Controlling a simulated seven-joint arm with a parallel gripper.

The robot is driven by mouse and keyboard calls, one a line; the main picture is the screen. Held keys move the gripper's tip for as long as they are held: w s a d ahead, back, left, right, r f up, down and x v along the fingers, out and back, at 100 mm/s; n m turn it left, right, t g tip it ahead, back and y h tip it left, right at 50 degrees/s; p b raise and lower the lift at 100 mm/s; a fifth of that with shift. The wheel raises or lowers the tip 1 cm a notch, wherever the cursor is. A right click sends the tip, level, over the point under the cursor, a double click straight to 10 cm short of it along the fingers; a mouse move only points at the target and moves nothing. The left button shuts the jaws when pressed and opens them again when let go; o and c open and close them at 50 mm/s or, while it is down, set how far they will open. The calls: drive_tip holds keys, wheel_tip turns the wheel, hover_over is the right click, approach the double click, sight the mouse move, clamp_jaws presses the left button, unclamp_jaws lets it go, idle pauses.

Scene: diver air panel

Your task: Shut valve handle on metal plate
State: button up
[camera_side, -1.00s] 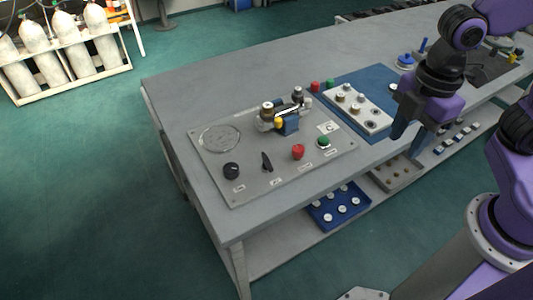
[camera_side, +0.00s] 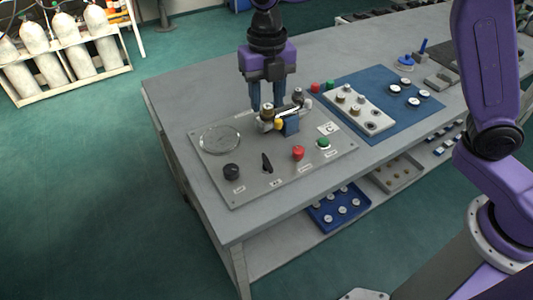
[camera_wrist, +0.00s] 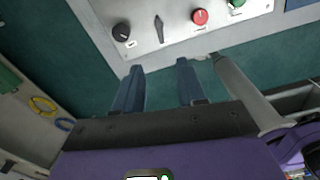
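The metal plate (camera_side: 215,178) lies on the near left part of the bench. Near its back edge is a valve assembly (camera_side: 290,113) with brass and dark fittings, a yellow end and a blue block (camera_side: 289,127). A black lever-shaped handle (camera_side: 267,163) stands at the plate's front; it also shows in the wrist view (camera_wrist: 159,29). My gripper (camera_side: 268,104) points down at the valve assembly, with its fingertips beside or just behind it; contact is unclear. Its two blue fingers (camera_wrist: 161,68) are apart with nothing visible between them. The valve assembly is not visible in the wrist view.
The plate also carries a black knob (camera_side: 231,171), a red button (camera_side: 298,153), a green button (camera_side: 323,144) and a round disc (camera_side: 220,139). A blue mat (camera_side: 385,80) with a fitting block (camera_side: 358,110) lies to the right. Trays sit on the lower shelf.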

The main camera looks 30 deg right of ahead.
sight(267, 160)
wheel_tip(267, 160, down, 17)
drive_tip(key=shift+f, duration=0.2)
idle(0.5)
clamp_jaws()
